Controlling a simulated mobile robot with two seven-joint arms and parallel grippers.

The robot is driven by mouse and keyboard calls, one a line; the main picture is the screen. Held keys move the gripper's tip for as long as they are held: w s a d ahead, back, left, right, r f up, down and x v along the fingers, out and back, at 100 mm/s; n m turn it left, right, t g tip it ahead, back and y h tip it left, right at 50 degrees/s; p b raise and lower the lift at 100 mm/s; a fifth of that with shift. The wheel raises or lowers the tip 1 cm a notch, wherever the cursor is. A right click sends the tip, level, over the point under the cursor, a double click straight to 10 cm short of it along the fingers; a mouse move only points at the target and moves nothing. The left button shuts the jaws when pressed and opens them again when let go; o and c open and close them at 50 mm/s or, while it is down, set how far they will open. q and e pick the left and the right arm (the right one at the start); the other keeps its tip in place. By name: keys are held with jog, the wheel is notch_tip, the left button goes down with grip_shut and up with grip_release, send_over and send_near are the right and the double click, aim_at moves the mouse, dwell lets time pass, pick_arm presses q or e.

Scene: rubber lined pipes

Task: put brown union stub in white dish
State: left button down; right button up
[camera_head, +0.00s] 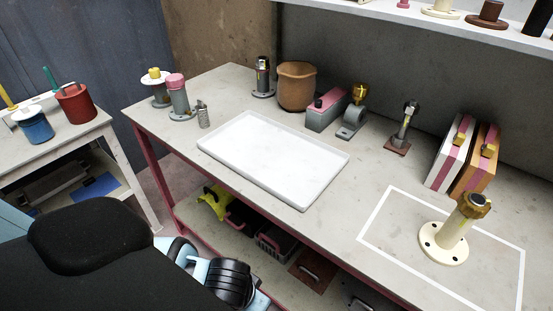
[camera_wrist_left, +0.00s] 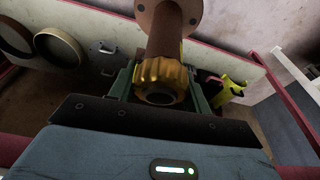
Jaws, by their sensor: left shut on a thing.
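My left gripper (camera_wrist_left: 160,88) is shut on the brown union stub (camera_wrist_left: 166,38), seen in the left wrist view. The stub has a brown round flange at the top of that view, a brown pipe and a ribbed gold nut between the greenish fingers. The nut's open end faces the wrist camera. The stub and the left fingertips do not show in the head view. The white dish (camera_head: 272,160), a shallow rectangular tray, lies empty on the bench in the head view. My right gripper is not in view.
A cream flanged stub (camera_head: 443,243) stands inside a white outline at the right. A brown pot (camera_head: 297,86), a pink-topped grey block (camera_head: 327,109) and other fittings stand behind the dish. A side table (camera_head: 50,150) holds a red pot (camera_head: 75,103) and a blue pot (camera_head: 34,127).

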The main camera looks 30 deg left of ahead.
pick_arm(q)
jog(key=shift+g, duration=0.4)
jog(key=f, duration=0.1)
jog(key=s+f+b, duration=0.1)
jog(key=f, duration=0.1)
jog(key=f+b, duration=0.1)
jog(key=f, duration=0.1)
jog(key=shift+s, duration=0.4)
jog(key=shift+s+f+b, duration=0.25)
jog(key=shift+f+b, duration=0.35)
jog(key=shift+f, duration=0.05)
jog(key=shift+w+d+r, duration=0.15)
jog(key=shift+d, duration=0.2)
jog(key=shift+w+d+t, duration=0.1)
jog(key=shift+d+t, duration=0.2)
jog(key=shift+a, duration=0.1)
jog(key=shift+s+a+t, duration=0.2)
jog(key=shift+a+t, duration=0.2)
jog(key=shift+a, duration=0.1)
